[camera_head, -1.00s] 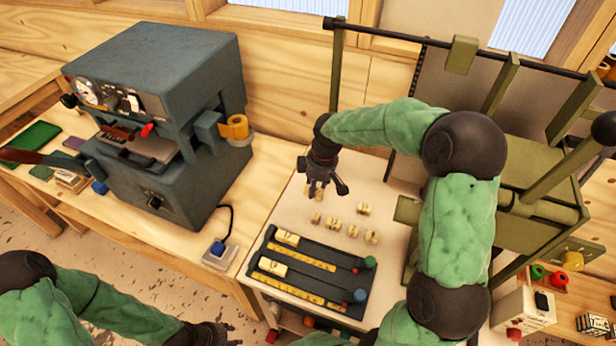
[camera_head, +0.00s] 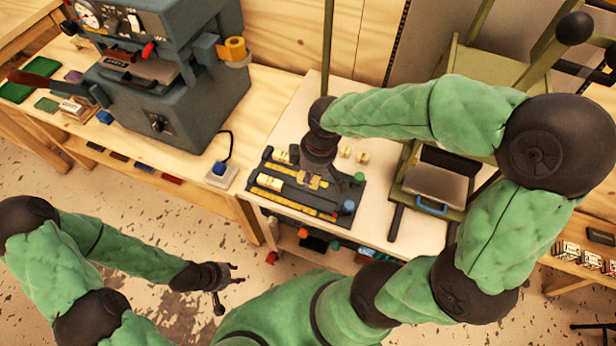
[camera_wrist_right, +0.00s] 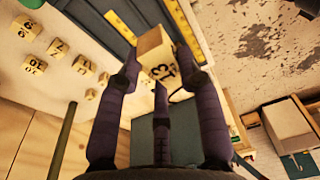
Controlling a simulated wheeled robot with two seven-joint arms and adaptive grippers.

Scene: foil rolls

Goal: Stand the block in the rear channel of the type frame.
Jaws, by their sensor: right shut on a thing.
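The type frame (camera_head: 263,208) is a dark slate tray with two long channels and yellow rulers, on the light table in the head view. Its dark surface also shows in the wrist view (camera_wrist_right: 115,38). My right gripper (camera_head: 313,178) is above the frame's right half, shut on a pale wooden block. In the wrist view, the block (camera_wrist_right: 154,50) sits between the fingertips (camera_wrist_right: 158,72) and shows a dark number. Whether it touches the frame I cannot tell. My left gripper (camera_head: 228,285) is open and empty, low over the floor side.
Several loose numbered blocks (camera_wrist_right: 57,47) lie on the table beyond the frame. Pale pieces (camera_head: 268,182) lie in the channels at the left. A green knob (camera_head: 360,178) and a blue knob (camera_head: 348,206) are at the frame's right end. A press (camera_head: 432,185) stands to the right.

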